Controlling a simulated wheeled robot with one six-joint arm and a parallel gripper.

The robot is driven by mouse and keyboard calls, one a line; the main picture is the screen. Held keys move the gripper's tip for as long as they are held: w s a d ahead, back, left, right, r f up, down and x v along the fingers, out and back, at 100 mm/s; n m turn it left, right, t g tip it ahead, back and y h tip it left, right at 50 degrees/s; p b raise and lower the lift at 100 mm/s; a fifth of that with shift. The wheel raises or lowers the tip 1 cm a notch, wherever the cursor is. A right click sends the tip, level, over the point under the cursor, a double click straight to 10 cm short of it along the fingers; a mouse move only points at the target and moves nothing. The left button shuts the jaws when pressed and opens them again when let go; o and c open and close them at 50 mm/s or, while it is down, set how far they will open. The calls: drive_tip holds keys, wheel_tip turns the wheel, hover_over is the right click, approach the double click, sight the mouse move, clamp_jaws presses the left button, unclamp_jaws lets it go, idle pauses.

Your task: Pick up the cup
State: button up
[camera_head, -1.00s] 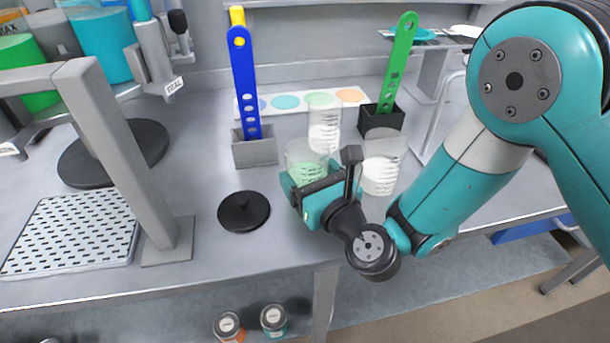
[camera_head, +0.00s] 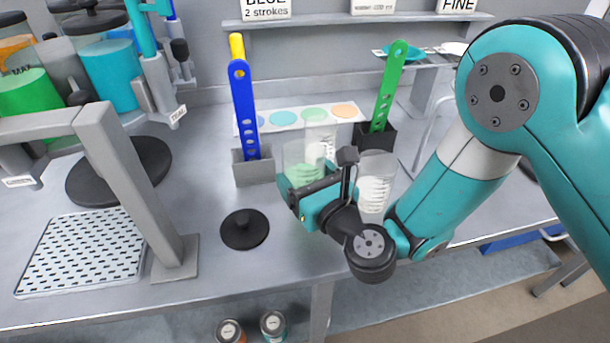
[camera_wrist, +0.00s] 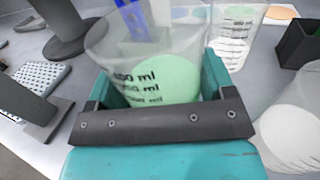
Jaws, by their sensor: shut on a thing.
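A clear cup (camera_head: 302,165) with green contents stands upright in my gripper (camera_head: 300,185) near the middle of the bench. In the wrist view the same cup (camera_wrist: 150,62) shows printed ml marks, with the jaws (camera_wrist: 160,95) on both sides of it. My gripper is shut on this cup. Two other clear cups with pale contents stand close by: one behind (camera_head: 321,140) and one to the right (camera_head: 374,185). The cup's base is hidden behind the gripper, so I cannot tell if it touches the bench.
A grey holder (camera_head: 253,165) with blue and yellow sticks and a black holder (camera_head: 375,138) with a green stick stand behind. A black lid (camera_head: 244,229) lies to the left. A perforated tray (camera_head: 85,252) and a grey post (camera_head: 135,185) are farther left.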

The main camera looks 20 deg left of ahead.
wheel_tip(320, 180, up, 21)
drive_tip(key=p, duration=2)
wheel_tip(320, 180, down, 12)
drive_tip(key=b, duration=1.2)
drive_tip(key=shift+f, duration=0.15)
